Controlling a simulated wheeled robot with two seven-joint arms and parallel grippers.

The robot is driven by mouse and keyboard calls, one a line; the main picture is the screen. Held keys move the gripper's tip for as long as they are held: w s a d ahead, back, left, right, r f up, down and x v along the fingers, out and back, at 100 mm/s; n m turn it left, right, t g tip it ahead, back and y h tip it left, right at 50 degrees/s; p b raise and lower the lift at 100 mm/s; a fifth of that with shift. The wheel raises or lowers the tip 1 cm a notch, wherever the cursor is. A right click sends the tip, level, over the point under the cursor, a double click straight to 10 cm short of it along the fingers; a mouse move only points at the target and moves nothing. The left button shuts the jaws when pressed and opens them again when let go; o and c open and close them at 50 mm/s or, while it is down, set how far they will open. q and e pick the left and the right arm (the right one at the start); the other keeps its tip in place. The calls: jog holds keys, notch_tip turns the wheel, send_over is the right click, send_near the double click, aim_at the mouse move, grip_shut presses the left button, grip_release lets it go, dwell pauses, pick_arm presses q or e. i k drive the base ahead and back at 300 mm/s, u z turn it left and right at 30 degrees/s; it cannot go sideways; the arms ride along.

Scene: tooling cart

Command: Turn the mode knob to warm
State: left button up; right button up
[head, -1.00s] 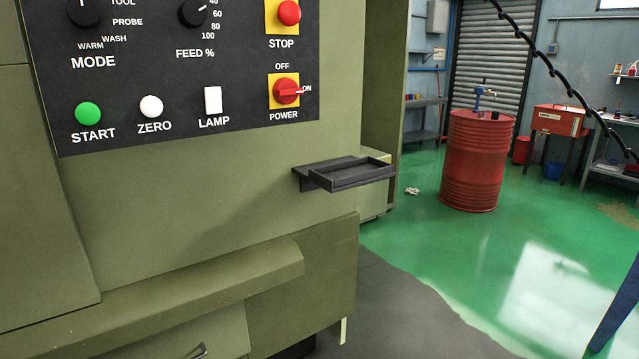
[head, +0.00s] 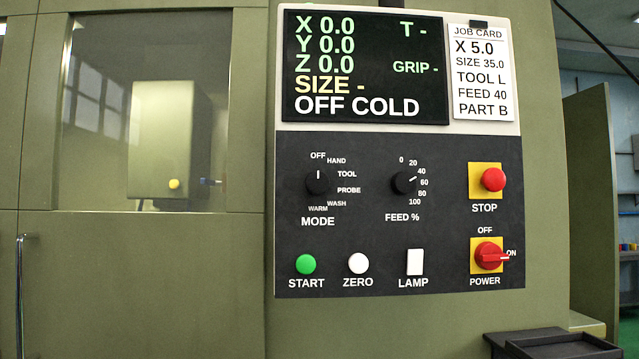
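The black mode knob (head: 318,182) is on the dark control panel (head: 440,225), above the word MODE. Its white pointer line points straight up, at OFF. Labels HAND, TOOL, PROBE, WASH and WARM run clockwise around it, with the WARM label (head: 318,208) at the bottom. The display (head: 365,66) above reads OFF COLD in its bottom line. Neither of my grippers shows in the head view.
Near the mode knob are the feed knob (head: 404,183), green start button (head: 306,264), white zero button (head: 358,263), lamp switch (head: 415,262), red stop button (head: 493,180) and red power switch (head: 489,256). A dark tray (head: 565,346) juts out at lower right.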

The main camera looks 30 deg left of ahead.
aim_at(317, 182)
jog(key=u, duration=2.65)
jog(key=i, duration=1.6)
jog(key=z, duration=2.65)
